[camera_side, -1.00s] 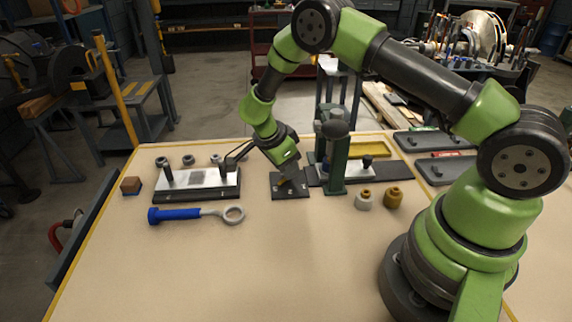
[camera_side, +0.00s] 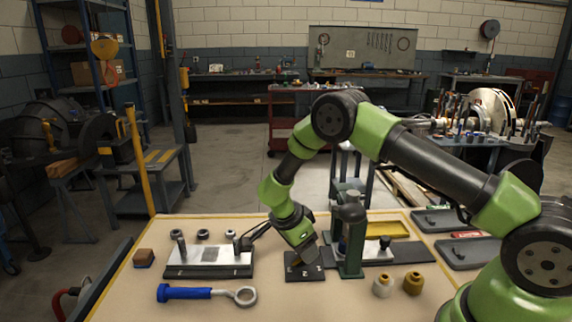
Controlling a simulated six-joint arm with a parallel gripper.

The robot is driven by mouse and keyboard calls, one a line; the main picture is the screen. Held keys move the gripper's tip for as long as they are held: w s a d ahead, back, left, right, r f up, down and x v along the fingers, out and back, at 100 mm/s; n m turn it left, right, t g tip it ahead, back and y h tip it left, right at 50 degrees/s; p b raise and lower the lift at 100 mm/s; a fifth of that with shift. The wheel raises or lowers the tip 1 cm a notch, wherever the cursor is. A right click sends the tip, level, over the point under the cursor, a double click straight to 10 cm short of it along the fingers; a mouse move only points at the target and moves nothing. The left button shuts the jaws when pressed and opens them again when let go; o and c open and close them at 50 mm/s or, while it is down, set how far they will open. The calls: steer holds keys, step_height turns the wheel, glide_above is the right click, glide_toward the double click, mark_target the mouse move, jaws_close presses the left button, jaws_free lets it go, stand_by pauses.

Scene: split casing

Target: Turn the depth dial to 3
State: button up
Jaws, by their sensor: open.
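A dark plate (camera_side: 292,276) with small pale marks lies on the table in front of the green press stand. The depth dial appears to be on this plate, but my gripper hides most of it and I cannot read its setting. My gripper (camera_side: 310,262) points down at the plate, tilted, with its jaws open around or just above the dial. I cannot tell whether the fingers touch it.
The green press (camera_side: 352,240) stands close to the right of my gripper. A casing block (camera_side: 210,258) and a blue-handled ring tool (camera_side: 205,294) lie left. The front table is clear.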

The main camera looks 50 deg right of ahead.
steer(key=n+t, duration=0.1)
steer(key=n, duration=0.4)
steer(key=shift+s+t, duration=0.15)
steer(key=shift+t, duration=0.25)
steer(key=n+t, duration=0.1)
steer(key=n, duration=0.2)
steer(key=shift+n, duration=0.4)
steer(key=s+a+r+n+t+y, duration=0.1)
steer(key=a+r+n+t+y, duration=0.1)
steer(key=r, duration=1.2)
steer(key=s+a+r+n+t+y, duration=0.1)
steer(key=a+r+t+y, duration=0.3)
steer(key=r, duration=1)
steer(key=shift+s+a+r+n+t, duration=0.15)
steer(key=shift+a+r+n+t, duration=0.2)
steer(key=shift+a+n+t, duration=0.9)
steer(key=shift+a+r+m, duration=0.1)
steer(key=shift+a+m, duration=0.15)
steer(key=shift+a, duration=0.35)
